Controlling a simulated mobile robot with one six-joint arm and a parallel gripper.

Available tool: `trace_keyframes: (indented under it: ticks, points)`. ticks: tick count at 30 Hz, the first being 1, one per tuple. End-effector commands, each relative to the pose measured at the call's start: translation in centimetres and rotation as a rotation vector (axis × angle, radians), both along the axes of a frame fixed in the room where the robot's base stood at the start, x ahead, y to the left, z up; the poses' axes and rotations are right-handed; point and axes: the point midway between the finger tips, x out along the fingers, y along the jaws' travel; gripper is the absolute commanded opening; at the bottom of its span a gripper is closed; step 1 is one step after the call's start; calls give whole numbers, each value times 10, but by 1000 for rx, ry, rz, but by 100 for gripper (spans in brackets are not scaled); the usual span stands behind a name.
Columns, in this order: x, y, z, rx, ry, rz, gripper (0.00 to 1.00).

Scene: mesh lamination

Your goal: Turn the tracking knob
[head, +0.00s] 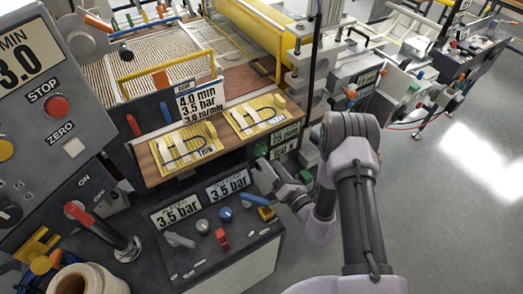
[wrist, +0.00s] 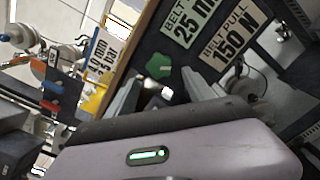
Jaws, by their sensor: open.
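A green lobed knob (head: 262,149) is on the dark side panel of the laminating machine, beside the belt readouts. It also shows in the wrist view (wrist: 159,65), just beyond and between my two fingers. No label on it can be read, so I cannot tell for sure that it is the tracking knob. My gripper (head: 264,172) is just below this knob in the head view. Its two fingers (wrist: 162,90) stand apart with nothing held between them. They look clear of the knob, though the exact gap is hard to judge.
The belt pull sign (wrist: 230,38) reads 150 N. A control box (head: 225,240) with a blue knob (head: 225,214), a red switch (head: 222,238) and levers stands below. A wooden shelf (head: 215,150) with sample cards juts out above. Open floor (head: 460,200) lies at right.

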Motion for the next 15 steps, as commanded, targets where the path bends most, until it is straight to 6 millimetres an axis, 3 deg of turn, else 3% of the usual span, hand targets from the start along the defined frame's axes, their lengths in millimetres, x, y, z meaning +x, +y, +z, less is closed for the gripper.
trace_keyframes:
  ticks: [6,15]
  points:
    - [39,27,0,0,-2,1,62]
    - [57,39,0,2,1,0,62]
